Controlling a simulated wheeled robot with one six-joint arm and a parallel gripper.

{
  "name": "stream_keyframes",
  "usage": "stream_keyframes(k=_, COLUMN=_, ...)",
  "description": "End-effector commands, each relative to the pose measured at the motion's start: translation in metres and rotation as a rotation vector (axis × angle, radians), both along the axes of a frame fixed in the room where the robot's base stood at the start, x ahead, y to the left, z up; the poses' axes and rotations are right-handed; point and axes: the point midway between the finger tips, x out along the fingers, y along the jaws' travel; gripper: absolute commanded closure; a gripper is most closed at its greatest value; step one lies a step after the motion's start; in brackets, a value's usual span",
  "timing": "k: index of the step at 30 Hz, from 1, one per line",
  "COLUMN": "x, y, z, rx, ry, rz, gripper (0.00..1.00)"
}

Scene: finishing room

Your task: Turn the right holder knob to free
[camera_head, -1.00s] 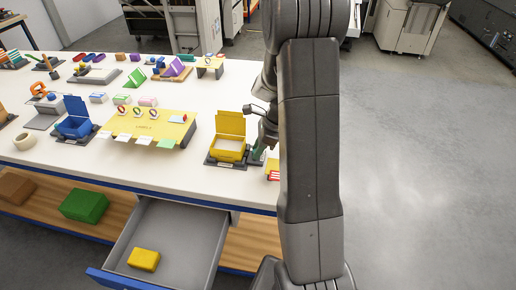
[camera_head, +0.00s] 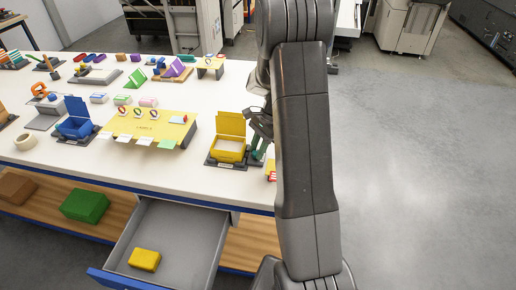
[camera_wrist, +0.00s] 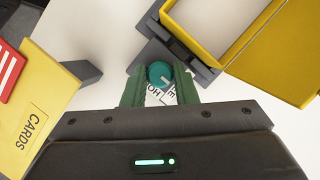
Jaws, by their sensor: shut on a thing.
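The right holder knob is a round teal knob (camera_wrist: 158,73) with a pale pointer line, on a dark grey holder base (camera_wrist: 150,53) beside the yellow box. My gripper (camera_wrist: 159,90) has its two green fingers on either side of the knob, closed on it. The pointer line slants toward the lower right of the wrist view. White labels lie below the knob, partly hidden by the fingers; only "HO" and "E" can be read. In the head view my gripper (camera_head: 258,150) is at the right side of the yellow box (camera_head: 230,146), and the knob is hidden there.
The yellow box's lid stands open. A yellow "CARDS" piece (camera_wrist: 38,115) and a grey block (camera_wrist: 82,71) lie left of my gripper in the wrist view. A yellow labelled stand (camera_head: 150,127) is to the left on the white table (camera_head: 60,165). An open drawer (camera_head: 185,240) is below.

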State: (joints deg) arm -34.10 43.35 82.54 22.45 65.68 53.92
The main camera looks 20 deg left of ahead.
Motion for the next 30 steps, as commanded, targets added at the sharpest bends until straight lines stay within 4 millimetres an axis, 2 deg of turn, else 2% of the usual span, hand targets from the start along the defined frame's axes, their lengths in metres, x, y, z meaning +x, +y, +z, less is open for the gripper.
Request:
stream_keyframes(k=13, x=0.000, y=0.001, z=0.001, rx=0.001, ry=-0.002, rz=0.012, gripper=0.97)
stream_keyframes(k=14, x=0.000, y=0.001, z=0.001, rx=0.001, ry=-0.002, rz=0.012, gripper=0.70)
stream_keyframes(k=17, x=0.000, y=0.000, z=0.000, rx=0.001, ry=-0.002, rz=0.011, gripper=0.52)
stream_keyframes(k=26, x=0.001, y=0.000, z=0.001, rx=0.000, ry=-0.001, rz=0.010, gripper=0.52)
stream_keyframes(k=30, x=0.006, y=-0.002, z=0.013, rx=0.003, ry=-0.004, rz=0.010, gripper=0.52)
